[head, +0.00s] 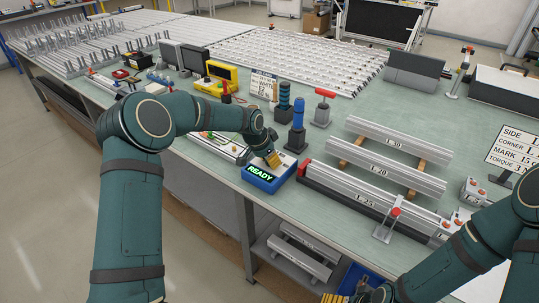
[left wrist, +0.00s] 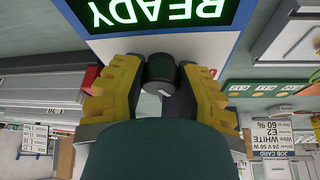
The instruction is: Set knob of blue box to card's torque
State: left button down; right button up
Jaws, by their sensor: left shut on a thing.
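The blue box (head: 268,181) stands near the bench's front edge, with a green READY display on its front. The display (left wrist: 160,12) shows upside down in the left wrist view. My left gripper (head: 273,158) is over the box's top, its yellow fingers shut on the dark round knob (left wrist: 161,72). The knob has a pale mark, but its setting cannot be read. The white card (head: 513,150) at the right lists side, corner, mark and torque; the torque line starts with 3 and is partly hidden. My right gripper (head: 340,298) is cut off at the bottom edge.
Aluminium profiles (head: 365,187) lie right of the box. Blue-handled (head: 298,117) and red-handled tools (head: 323,105) stand behind it. A job card (head: 263,85) stands farther back. A rail with small parts (head: 215,146) lies left of the box.

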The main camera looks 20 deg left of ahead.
pick_arm(q)
jog(key=m+p, duration=0.1)
jog(key=m, duration=0.1)
jog(key=shift+m+g+h, duration=0.3)
jog(key=shift+g+h, duration=0.1)
jog(key=shift+m+g, duration=0.5)
jog(key=shift+m, duration=0.8)
jog(key=shift+m+h, duration=0.3)
jog(key=shift+f, duration=0.1)
jog(key=c, duration=0.6)
grip_release()
jog(key=v, duration=1.2)
jog(key=shift+d, duration=0.1)
